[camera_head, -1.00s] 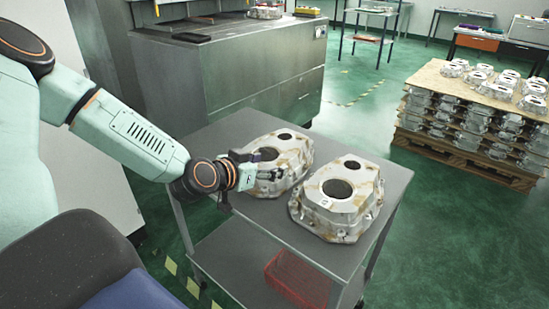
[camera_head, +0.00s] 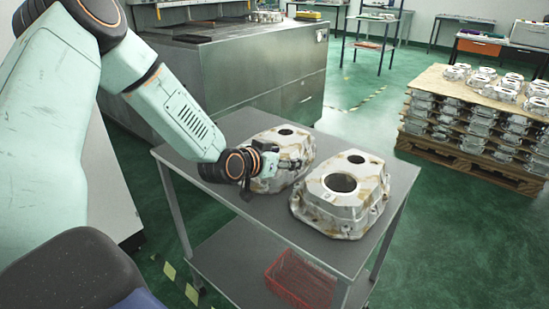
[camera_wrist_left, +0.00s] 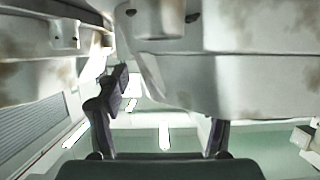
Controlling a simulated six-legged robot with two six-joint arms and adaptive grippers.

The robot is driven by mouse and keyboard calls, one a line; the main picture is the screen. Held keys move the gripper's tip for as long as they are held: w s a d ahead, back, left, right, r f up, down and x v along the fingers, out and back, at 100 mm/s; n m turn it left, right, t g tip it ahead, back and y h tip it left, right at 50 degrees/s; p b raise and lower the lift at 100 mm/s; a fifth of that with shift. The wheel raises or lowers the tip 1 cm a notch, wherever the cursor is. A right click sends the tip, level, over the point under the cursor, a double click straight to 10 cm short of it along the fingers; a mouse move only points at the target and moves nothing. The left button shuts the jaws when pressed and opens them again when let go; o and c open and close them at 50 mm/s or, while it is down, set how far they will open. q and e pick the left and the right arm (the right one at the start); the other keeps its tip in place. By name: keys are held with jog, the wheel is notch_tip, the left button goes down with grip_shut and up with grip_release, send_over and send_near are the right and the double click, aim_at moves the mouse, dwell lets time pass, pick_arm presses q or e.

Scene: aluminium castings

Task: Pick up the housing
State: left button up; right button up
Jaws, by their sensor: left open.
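Two pale, stained cast housings stand on the grey cart. The left housing (camera_head: 283,148) is behind and partly covered by my left gripper (camera_head: 272,168). The right housing (camera_head: 342,196) stands apart from it, nearer the cart's right edge. In the left wrist view, the left gripper (camera_wrist_left: 160,112) has its dark fingers spread, and a stained housing (camera_wrist_left: 225,75) fills the upper part, very close, with part of it between the fingers. I cannot tell whether the fingers touch it. My right gripper is not in view.
The cart (camera_head: 235,124) has a lower shelf holding a red basket (camera_head: 300,280). A large metal cabinet (camera_head: 250,75) stands behind it. A wooden pallet (camera_head: 470,165) stacked with several castings is at the right. Green floor lies open between cart and pallet.

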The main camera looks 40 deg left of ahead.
pick_arm(q)
jog(key=shift+s+a, duration=0.15)
jog(key=shift+a, duration=0.05)
jog(key=shift+w+d, duration=0.15)
jog(key=shift+w, duration=0.1)
jog(key=c, duration=0.4)
jog(key=shift+s, duration=0.2)
jog(key=c, duration=0.4)
grip_shut()
jog(key=shift+w+r, duration=0.15)
jog(key=shift+w, duration=0.05)
